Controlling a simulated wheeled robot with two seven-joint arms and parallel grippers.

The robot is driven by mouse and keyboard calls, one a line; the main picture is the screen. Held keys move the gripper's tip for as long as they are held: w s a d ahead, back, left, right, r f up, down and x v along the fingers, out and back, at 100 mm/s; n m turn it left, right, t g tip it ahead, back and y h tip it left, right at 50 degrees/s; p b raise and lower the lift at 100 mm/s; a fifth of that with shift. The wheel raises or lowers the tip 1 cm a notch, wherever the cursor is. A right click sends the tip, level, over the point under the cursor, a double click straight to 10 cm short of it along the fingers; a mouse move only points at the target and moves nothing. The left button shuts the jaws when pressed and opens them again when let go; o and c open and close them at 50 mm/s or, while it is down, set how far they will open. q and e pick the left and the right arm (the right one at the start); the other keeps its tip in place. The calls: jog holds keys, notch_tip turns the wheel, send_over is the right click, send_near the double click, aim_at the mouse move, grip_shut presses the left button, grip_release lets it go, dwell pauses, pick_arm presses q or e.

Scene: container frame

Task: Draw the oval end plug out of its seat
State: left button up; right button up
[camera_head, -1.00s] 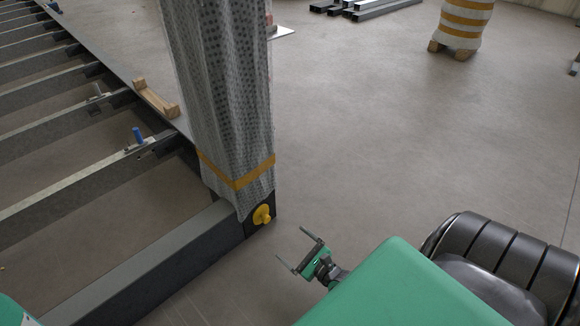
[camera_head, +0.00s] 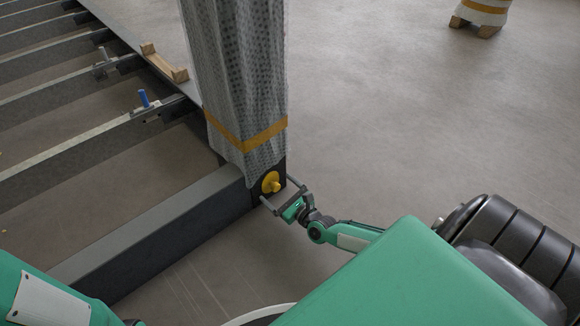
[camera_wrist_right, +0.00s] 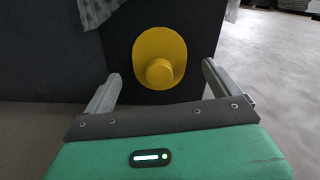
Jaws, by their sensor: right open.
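The oval end plug (camera_head: 271,182) is yellow with a round knob. It sits in the dark end face of the corner post (camera_head: 281,170), at the foot of the wrapped column. In the right wrist view the plug (camera_wrist_right: 160,57) shows flat against the black face, with its knob (camera_wrist_right: 160,72) sticking out towards me. My right gripper (camera_head: 277,194) is open and empty in front of the plug. In the wrist view its fingers (camera_wrist_right: 159,88) stand to the left and right of the knob, apart from it. My left gripper is not in view; only part of my left arm shows.
The column (camera_head: 240,80) is wrapped in bubble film with an orange strap (camera_head: 248,137). A long dark beam (camera_head: 165,235) runs to the lower left. Cross rails (camera_head: 95,142) and a wooden block (camera_head: 163,64) lie to the left.

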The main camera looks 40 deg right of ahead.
jog(key=shift+w+a, duration=0.1)
jog(key=shift+w, duration=0.75)
jog(key=shift+c, duration=0.2)
jog(key=c, duration=1)
jog(key=shift+o, duration=1.2)
jog(key=shift+c, duration=0.8)
